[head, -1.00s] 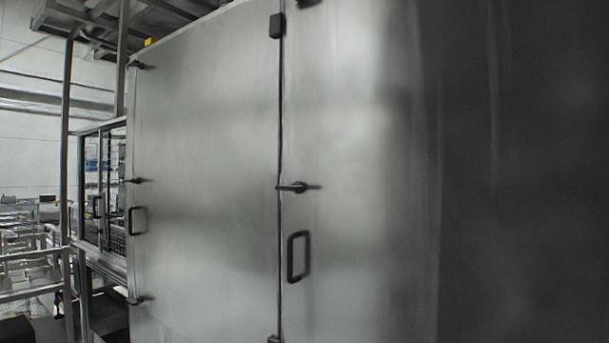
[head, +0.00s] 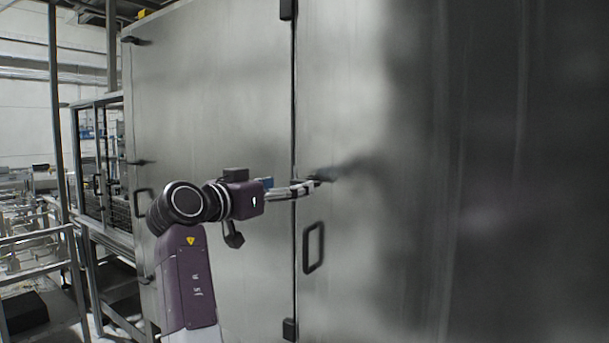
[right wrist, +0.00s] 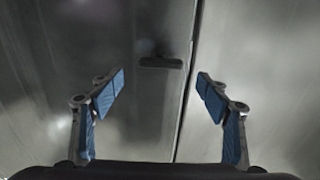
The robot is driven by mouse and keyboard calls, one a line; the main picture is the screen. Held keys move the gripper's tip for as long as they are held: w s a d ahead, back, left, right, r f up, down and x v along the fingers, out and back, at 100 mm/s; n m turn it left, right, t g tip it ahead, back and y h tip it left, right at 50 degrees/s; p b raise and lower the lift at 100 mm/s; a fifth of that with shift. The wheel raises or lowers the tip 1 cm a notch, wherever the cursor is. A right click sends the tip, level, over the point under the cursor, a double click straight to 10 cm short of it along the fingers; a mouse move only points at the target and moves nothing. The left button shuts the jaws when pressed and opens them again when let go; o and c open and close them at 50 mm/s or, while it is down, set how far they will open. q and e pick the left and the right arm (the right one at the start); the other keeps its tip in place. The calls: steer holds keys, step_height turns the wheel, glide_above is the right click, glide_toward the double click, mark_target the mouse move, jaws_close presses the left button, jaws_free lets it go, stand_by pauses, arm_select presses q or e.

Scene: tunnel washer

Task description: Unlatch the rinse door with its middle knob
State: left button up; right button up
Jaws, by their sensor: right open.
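The middle knob (head: 326,177) is a dark lever beside the vertical door seam, partly hidden by my right gripper in the head view. In the right wrist view the knob (right wrist: 160,62) lies sideways between the lines of the two fingers, just left of the seam. My right gripper (head: 312,184) is open and close in front of it, with blue finger pads. In the right wrist view the open gripper (right wrist: 160,97) has nothing between its fingers. The steel door panel (head: 350,240) looks closed against the seam. My left gripper is not in view.
A dark pull handle (head: 313,247) is below the knob on the right panel. Dark hinge-like blocks sit at the seam's top and bottom (head: 290,328). The left panel (head: 210,110) has another handle and latches along its left edge. Metal frames and racks (head: 35,230) stand at far left.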

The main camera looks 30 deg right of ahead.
mark_target(305, 180)
steer(key=p+x, duration=0.3)
steer(key=x, duration=0.3)
steer(key=shift+w+d+r, duration=0.1)
steer(key=shift+d+r, duration=0.05)
steer(key=shift+d, duration=0.15)
steer(key=shift+w+d, duration=0.2)
steer(key=shift+d, duration=0.35)
steer(key=c, duration=1.2)
